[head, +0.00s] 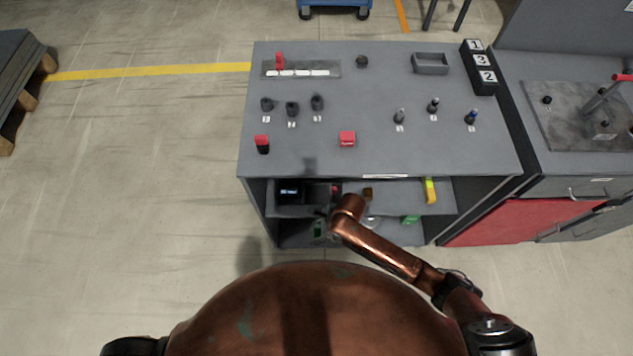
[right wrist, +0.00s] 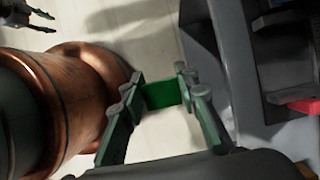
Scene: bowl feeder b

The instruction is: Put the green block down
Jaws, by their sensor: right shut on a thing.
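In the right wrist view, the green block (right wrist: 163,94) sits between the two fingertips of my right gripper (right wrist: 153,95), which is shut on it. The pale floor shows behind the block, and the cabinet side is just to its right. In the head view my right arm reaches to the front of the cabinet's shelves. A green patch (head: 317,229) shows there beside the arm; I cannot tell whether it is the block or a finger. A dark two-fingered gripper, apparently my left (right wrist: 50,22), shows at the upper left of the right wrist view, its fingers apart and empty.
The grey cabinet (head: 380,150) has several small parts on top, with bare stretches between them. Its upper shelf holds a black box (head: 290,192) and a yellow block (head: 430,191). A green item (head: 410,219) lies lower. A red-fronted cabinet (head: 520,222) stands right.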

